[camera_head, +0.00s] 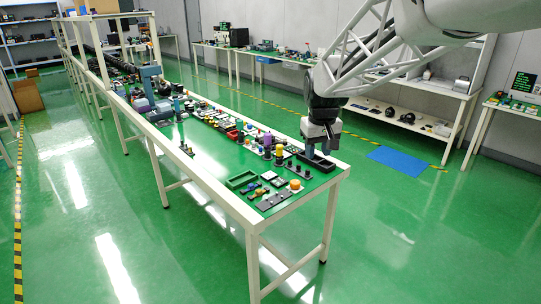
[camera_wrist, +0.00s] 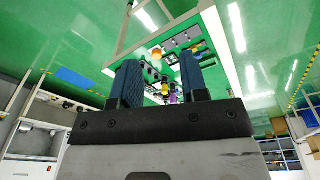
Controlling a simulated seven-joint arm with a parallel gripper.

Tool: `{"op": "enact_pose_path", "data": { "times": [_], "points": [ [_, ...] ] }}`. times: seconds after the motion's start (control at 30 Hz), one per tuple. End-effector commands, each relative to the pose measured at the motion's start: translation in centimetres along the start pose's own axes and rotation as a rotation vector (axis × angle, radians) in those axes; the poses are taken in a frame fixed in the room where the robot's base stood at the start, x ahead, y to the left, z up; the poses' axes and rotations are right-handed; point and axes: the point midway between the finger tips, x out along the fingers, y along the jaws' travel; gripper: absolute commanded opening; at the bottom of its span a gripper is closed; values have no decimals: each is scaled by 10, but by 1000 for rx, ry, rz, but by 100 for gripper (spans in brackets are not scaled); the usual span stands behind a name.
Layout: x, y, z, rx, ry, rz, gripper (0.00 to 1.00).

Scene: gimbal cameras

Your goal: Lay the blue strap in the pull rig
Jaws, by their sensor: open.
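My gripper (camera_head: 319,150) is above the near right end of the long green-topped bench (camera_head: 222,173), over or close to a black tray (camera_head: 327,166). In the wrist view its two dark blue ridged fingers (camera_wrist: 158,82) stand apart with nothing gripped between them. I cannot pick out the blue strap for sure. A small bar with blue and yellow parts (camera_head: 255,190) lies near the bench's front end. I cannot tell which fixture is the pull rig; a blue-grey upright machine (camera_head: 151,78) stands farther along the bench.
A green tray (camera_head: 240,180), an orange round piece (camera_head: 295,184) and a yellow post (camera_head: 279,152) crowd the near end. Several small parts fill the bench behind. Side shelves (camera_head: 415,118) stand at the right. The floor around the bench is open, with a blue mat (camera_head: 398,162).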

Motion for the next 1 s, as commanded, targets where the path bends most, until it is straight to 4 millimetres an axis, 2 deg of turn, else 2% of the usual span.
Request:
{"op": "enact_pose_path", "data": {
  "times": [0.1,0.57,1.0],
  "points": [
    [14,-3,-30,-28,-10,-4,40],
    [72,-21,-135,-137,-38,-17,40],
    [146,-49,-225,-241,-65,-31,40]
  ]
}}
